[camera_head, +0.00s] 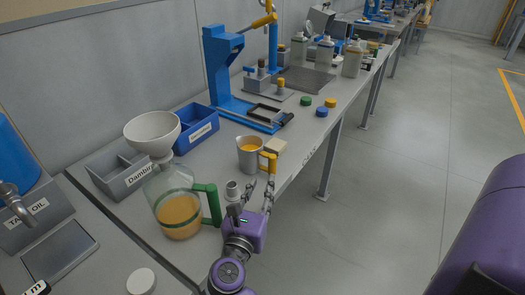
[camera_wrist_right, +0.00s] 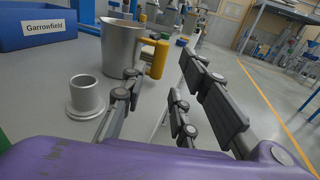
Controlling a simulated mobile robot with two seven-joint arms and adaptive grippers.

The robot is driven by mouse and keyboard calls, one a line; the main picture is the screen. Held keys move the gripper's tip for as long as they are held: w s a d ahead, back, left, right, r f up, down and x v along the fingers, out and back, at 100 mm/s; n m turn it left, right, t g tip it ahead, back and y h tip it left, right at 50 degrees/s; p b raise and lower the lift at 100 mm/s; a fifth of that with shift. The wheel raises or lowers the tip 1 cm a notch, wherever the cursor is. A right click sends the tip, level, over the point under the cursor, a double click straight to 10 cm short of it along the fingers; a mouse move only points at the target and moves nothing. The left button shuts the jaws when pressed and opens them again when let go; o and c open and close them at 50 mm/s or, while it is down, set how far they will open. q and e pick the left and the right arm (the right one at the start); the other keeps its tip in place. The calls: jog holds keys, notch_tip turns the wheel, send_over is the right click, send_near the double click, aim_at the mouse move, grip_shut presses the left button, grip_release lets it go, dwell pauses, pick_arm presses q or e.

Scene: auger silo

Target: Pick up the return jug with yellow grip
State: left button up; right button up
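The return jug (camera_head: 247,158) is a grey metal jug with a yellow grip (camera_head: 268,161), upright on the bench near its front edge. It looks to hold something orange. In the right wrist view the jug (camera_wrist_right: 118,48) stands ahead and left, its yellow grip (camera_wrist_right: 159,58) showing between my fingers. My right gripper (camera_head: 257,187) is open and empty, on the near side of the jug; it also shows in the wrist view (camera_wrist_right: 160,78). The fingers look short of the grip, with no clear contact. My left gripper is not in view.
A small grey flanged fitting (camera_head: 233,191) stands just left of my right gripper. A glass jug with a green handle (camera_head: 212,204) and a white funnel (camera_head: 153,131) are farther left. A pale block (camera_head: 274,147) lies behind the yellow grip. Open floor lies right of the bench.

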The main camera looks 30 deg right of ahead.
aim_at(271, 164)
jog(key=shift+w, duration=0.15)
jog(key=shift+w+d, duration=0.2)
jog(key=p+x, duration=0.1)
jog(key=x, duration=0.4)
jog(key=shift+d+r, duration=0.1)
jog(key=x, duration=0.2)
jog(key=p+x, duration=0.1)
jog(key=x, duration=0.3)
jog(key=shift+s+d+f+p, duration=0.15)
jog(key=shift+f+p, duration=0.15)
jog(key=shift+f, duration=0.1)
jog(key=shift+c, duration=0.5)
grip_shut()
